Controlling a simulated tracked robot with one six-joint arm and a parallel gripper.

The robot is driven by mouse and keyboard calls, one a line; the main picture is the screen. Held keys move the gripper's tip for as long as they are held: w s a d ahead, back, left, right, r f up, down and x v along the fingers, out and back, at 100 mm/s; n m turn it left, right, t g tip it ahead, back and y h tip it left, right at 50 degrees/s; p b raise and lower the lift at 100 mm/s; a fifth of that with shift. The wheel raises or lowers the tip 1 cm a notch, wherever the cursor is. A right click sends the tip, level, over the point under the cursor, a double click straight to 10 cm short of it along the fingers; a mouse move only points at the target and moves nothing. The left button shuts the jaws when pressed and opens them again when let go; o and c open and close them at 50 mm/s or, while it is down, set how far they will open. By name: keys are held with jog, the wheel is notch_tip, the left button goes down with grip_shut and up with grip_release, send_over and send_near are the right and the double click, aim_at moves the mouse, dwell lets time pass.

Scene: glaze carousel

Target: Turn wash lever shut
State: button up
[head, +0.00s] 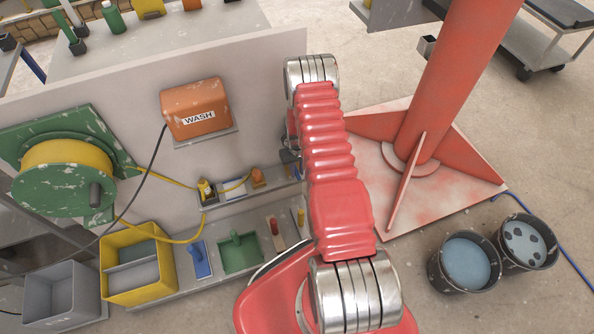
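An orange box labelled WASH (197,107) is mounted on the grey wall panel, left of my arm. A dark cable runs down from it to the left. I cannot make out a wash lever; my red arm hides part of the panel and the ledge. My gripper is not clearly visible. A small dark shape shows at the arm's left edge by the ledge, but I cannot tell whether it is part of my gripper. Whether anything is held is hidden.
A green reel with yellow hose (68,165) is at the left. A yellow bin (118,292), a grey bin (60,296) and a green tray (240,253) stand below the panel. A red column (440,90) and two buckets (466,262) are right. Floor between them is open.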

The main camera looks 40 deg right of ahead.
grip_shut()
